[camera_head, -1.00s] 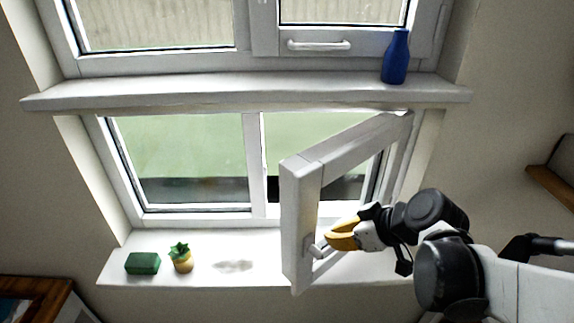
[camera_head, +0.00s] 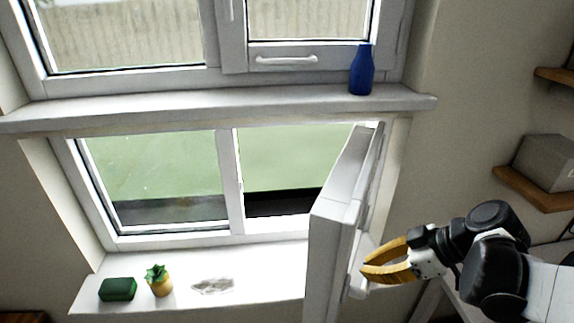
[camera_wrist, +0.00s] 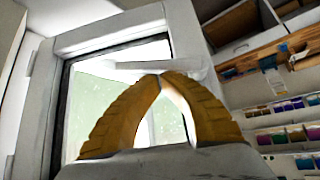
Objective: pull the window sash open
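The lower window sash (camera_head: 335,215) is white-framed, hinged on its right, and swung well out into the room, seen nearly edge-on in the head view. Its frame also shows in the wrist view (camera_wrist: 42,110). A white handle (camera_head: 358,284) is on its free side, partly hidden by my yellow fingers; it shows as a pale bar at the fingertips in the wrist view (camera_wrist: 118,68). My gripper (camera_head: 366,272) is at this handle, its fingertips drawn together on it. The exact contact is partly hidden.
A green block (camera_head: 118,289), a potted plant (camera_head: 159,282) and a crumpled pale thing (camera_head: 212,286) sit on the lower sill (camera_head: 262,266). A blue bottle (camera_head: 361,72) stands on the upper ledge (camera_head: 200,107). Wall shelves (camera_head: 540,190) are at the right.

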